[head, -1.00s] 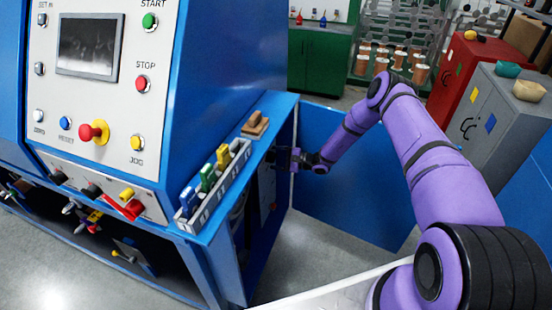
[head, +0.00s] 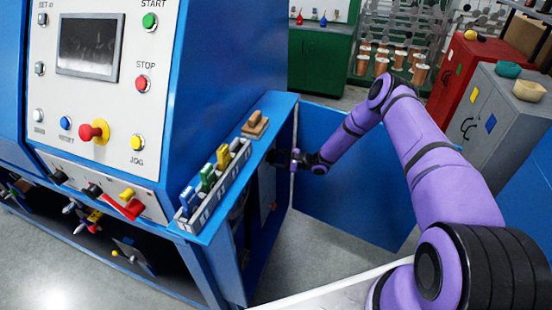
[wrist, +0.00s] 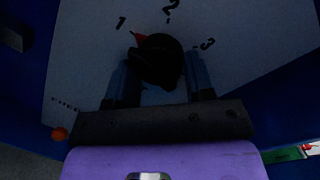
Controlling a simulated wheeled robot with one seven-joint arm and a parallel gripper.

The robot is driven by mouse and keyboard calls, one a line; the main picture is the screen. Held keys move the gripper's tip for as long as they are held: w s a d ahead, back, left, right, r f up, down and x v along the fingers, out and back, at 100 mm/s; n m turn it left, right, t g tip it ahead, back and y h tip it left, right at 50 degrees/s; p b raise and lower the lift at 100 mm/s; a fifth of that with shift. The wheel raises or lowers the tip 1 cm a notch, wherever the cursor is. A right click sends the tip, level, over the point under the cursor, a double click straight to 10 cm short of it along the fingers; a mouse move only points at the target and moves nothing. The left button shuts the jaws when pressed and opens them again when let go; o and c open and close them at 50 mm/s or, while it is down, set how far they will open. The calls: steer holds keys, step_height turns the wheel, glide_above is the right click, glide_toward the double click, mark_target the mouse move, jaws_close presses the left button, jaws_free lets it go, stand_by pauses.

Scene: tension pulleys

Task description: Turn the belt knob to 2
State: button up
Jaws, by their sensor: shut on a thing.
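The belt knob (wrist: 158,58) is a dark round knob on a pale panel, seen in the wrist view. My gripper (wrist: 157,70) is shut on the knob, one finger on each side. In the head view my gripper (head: 285,158) reaches into the side opening of the blue machine, and the knob is hidden there.
The blue machine (head: 225,75) has a control panel (head: 105,105) at left. A tray (head: 215,190) with coloured-handled items and a brown block (head: 255,124) rest on its side ledge. An open blue door (head: 350,185) stands close below my arm.

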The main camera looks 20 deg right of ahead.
steer(key=m+t, duration=0.1)
steer(key=m, duration=0.5)
steer(key=shift+s+f, duration=0.1)
steer(key=shift+f, duration=0.05)
steer(key=m, duration=0.5)
steer(key=shift+s+a+f+t, duration=0.1)
steer(key=shift+t, duration=0.3)
steer(key=shift+m, duration=0.4)
steer(key=o, duration=0.9)
steer(key=v, duration=1)
steer(key=shift+s+d+f, duration=0.2)
steer(key=shift+d, duration=0.15)
